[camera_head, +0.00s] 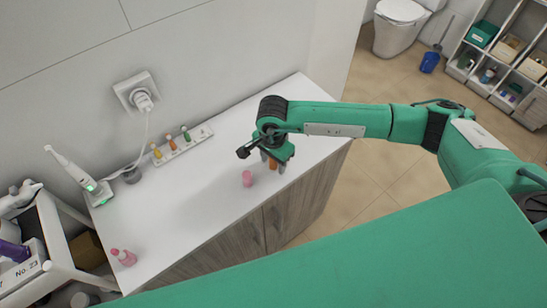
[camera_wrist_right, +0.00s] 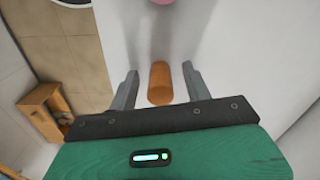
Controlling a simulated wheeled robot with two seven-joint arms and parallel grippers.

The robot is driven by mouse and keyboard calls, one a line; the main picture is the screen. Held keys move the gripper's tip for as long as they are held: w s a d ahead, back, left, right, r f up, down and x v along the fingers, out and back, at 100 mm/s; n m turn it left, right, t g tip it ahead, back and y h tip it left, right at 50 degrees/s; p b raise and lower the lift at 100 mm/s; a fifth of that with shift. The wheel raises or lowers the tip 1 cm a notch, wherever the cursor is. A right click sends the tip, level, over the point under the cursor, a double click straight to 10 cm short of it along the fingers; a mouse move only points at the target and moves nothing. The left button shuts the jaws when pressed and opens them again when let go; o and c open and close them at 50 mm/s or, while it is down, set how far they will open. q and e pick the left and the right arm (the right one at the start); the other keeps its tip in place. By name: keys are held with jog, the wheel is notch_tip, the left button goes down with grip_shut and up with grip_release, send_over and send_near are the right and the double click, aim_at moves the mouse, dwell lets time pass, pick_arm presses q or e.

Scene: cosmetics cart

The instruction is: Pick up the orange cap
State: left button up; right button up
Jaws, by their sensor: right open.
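The orange cap (camera_head: 272,165) is on the white counter, partly hidden under my right gripper (camera_head: 273,162) in the head view. In the right wrist view the orange cap (camera_wrist_right: 160,84) shows as a short cylinder between the two grey fingers of my right gripper (camera_wrist_right: 160,70). The fingers are open, one on each side, with a visible gap to the cap on both sides. The head view does not show my left gripper.
A pink cap (camera_head: 247,178) stands left of the orange one. A white holder (camera_head: 204,133) with several small coloured bottles lies near the wall. A pink bottle (camera_head: 123,257) is at the near left, and an electric toothbrush (camera_head: 74,171) is at the far left. The counter (camera_head: 190,205) between is clear.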

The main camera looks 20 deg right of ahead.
jog(key=shift+c, duration=0.3)
jog(key=c, duration=1)
